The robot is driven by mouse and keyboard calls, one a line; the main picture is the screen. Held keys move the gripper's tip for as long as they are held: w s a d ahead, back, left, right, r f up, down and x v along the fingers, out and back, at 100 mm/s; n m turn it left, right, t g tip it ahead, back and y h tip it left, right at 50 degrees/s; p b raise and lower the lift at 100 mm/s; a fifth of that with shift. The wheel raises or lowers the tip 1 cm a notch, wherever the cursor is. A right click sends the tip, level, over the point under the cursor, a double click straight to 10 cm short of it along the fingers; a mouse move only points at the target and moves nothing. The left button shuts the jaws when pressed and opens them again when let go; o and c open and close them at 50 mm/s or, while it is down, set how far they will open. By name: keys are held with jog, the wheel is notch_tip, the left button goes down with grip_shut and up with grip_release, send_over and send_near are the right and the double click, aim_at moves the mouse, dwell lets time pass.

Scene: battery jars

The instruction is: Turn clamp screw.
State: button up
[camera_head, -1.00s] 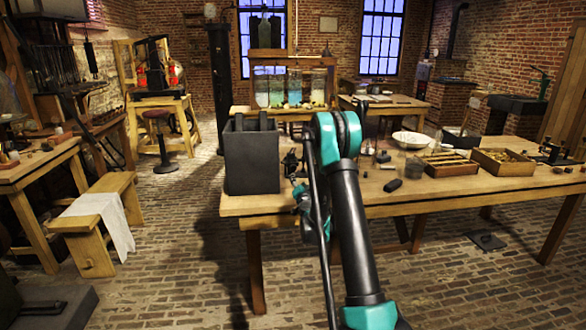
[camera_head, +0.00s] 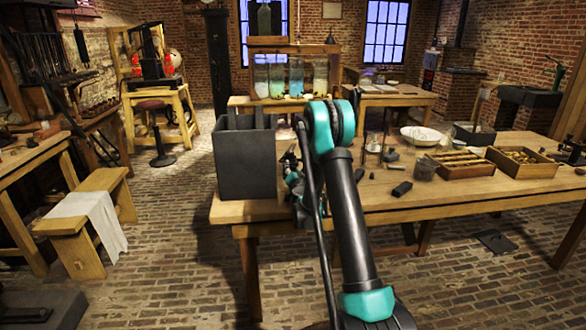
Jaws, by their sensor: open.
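My gripper (camera_head: 297,185) shows only in part, low at the near edge of the wooden workbench (camera_head: 440,205), behind and left of my forearm. Its jaws are open; the fingertips are hard to make out. A small dark metal fitting (camera_head: 288,158) stands on the bench just behind it, right of a dark grey square jar (camera_head: 245,165). I cannot tell whether this fitting carries the clamp screw, or whether my gripper touches it. No clamp screw shows clearly. My arm hides part of the bench top there.
Glass jars (camera_head: 295,80) stand on the rear table. A stool-bench (camera_head: 85,200) stands at left. The brick floor between is clear.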

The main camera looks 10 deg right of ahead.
grip_shut()
dwell(0.4)
jog(key=shift+m, duration=0.3)
